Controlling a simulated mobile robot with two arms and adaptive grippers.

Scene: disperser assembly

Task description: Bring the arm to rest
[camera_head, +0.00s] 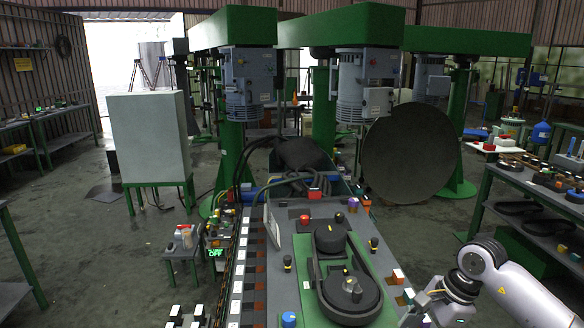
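My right arm enters from the bottom right corner. Its white and grey links bend down to the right gripper (422,304), low in the picture at the right edge of the long workbench (258,285). The gripper is small and partly cut off by the bottom edge, so its finger opening cannot be made out. Left of it, apart in the picture, a dark round part (350,292) lies on a green plate (305,270). A red and white block (398,276) is just above the gripper. My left arm and gripper are not in view.
A row of white and dark blocks (238,287) runs along the bench's left side. A blue knob (289,319) and a red button (305,219) are on the bench. A side table (490,175) with parts stands at right. Open floor lies left of the bench.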

